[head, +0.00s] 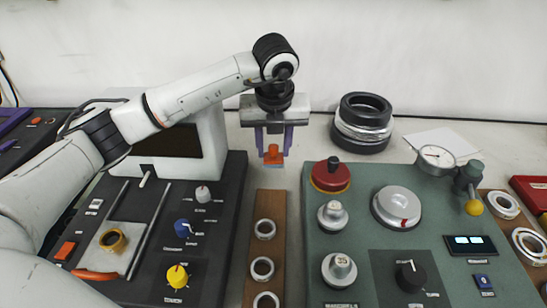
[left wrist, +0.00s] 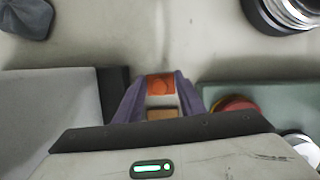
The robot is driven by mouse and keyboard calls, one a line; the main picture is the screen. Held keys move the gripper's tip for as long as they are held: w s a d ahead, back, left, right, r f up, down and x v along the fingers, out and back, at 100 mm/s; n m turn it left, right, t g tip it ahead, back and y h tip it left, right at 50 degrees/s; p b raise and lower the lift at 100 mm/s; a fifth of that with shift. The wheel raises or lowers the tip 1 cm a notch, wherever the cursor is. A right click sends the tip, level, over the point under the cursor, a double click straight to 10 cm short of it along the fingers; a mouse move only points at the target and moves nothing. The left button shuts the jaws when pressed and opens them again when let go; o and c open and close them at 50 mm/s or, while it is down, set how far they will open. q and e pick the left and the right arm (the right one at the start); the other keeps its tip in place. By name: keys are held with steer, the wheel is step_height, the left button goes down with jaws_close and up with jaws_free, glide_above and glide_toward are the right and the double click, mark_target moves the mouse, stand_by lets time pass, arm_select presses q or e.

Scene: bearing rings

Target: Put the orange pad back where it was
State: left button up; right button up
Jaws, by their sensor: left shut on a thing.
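In the left wrist view the pad (left wrist: 160,84) shows between the purple fingers. The right gripper is not in view.
A green panel (head: 350,260) with a red knob (head: 331,175) and dial gauge (head: 436,156) lies right. Stacked rings (head: 363,122) stand behind. Bare table shows near the back wall.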

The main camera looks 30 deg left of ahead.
mark_target(273, 155)
arm_select(q)
steer(key=shift+f, duration=1.65)
steer(key=shift+f, duration=0.2)
steer(key=o, duration=1)
steer(key=shift+r, duration=0.1)
steer(key=v, duration=1.2)
steer(key=shift+r, duration=0.15)
